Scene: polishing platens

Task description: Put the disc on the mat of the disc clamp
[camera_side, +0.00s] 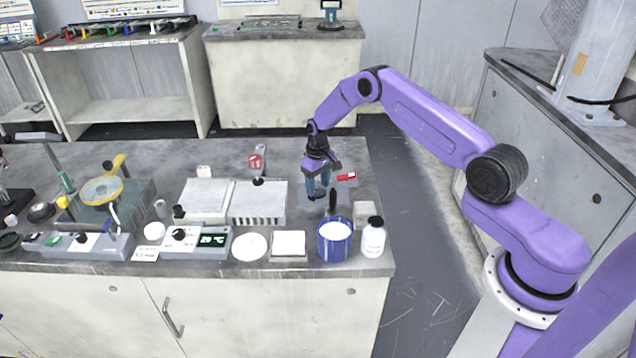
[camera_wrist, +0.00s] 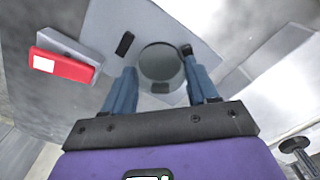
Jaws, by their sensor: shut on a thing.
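My gripper (camera_side: 318,195) is over the right part of the bench, pointing down, its blue fingers (camera_wrist: 161,75) on either side of a round grey disc (camera_wrist: 160,62). It is shut on the disc. I cannot tell for sure which fixture is the disc clamp. A yellow-ringed fixture (camera_side: 102,190) stands at the left, and a red-handled part (camera_side: 256,161) stands behind the pale blocks.
A red block with a white label (camera_side: 347,176) lies close beside my gripper; it also shows in the wrist view (camera_wrist: 62,66). A blue tub (camera_side: 335,250), a white bottle (camera_side: 373,238), a white pad (camera_side: 289,243) and a grey slotted block (camera_side: 258,203) stand nearer the front edge.

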